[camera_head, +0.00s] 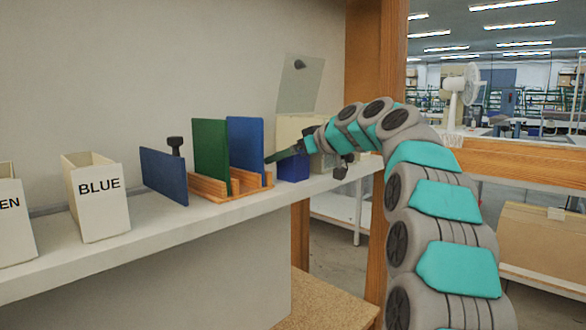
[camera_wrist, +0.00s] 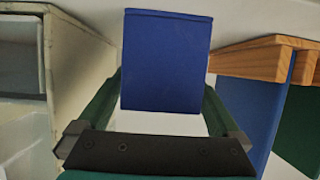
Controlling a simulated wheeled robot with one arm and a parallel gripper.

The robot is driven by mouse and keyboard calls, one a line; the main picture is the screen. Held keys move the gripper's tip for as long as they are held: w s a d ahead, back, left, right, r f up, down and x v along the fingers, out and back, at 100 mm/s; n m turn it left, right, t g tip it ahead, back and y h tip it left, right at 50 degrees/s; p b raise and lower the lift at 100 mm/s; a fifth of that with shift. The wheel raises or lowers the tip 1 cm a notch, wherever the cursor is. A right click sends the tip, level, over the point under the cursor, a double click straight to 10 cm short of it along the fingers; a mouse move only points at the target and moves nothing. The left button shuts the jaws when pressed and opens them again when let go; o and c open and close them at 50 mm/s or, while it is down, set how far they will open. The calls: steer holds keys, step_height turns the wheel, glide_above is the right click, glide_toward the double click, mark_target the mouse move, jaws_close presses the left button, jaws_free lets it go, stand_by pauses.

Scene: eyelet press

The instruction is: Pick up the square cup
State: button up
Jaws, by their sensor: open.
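The square cup looks to be the small blue box (camera_head: 293,168) on the shelf, between the wooden rack and a cream box. In the wrist view the blue cup (camera_wrist: 166,62) fills the upper middle, with a thin rim line along its top edge. My gripper (camera_head: 272,157) reaches in from the right, over the cup's upper part. In the wrist view my gripper (camera_wrist: 163,88) is open, with one green finger on each side of the cup. Whether either finger touches it cannot be told. My gripper and arm partly hide the cup in the head view.
Left of the cup stands a wooden rack (camera_head: 232,187) with a green panel (camera_head: 211,155) and a blue panel (camera_head: 246,145). A cream box (camera_head: 290,128) with a raised clear lid stands behind. A leaning blue panel (camera_head: 164,176) and a BLUE bin (camera_head: 99,205) are farther left.

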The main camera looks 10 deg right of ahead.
steer(key=shift+w+a+f, duration=0.2)
steer(key=shift+w, duration=0.05)
steer(key=c, duration=1.3)
steer(key=shift+r, duration=0.15)
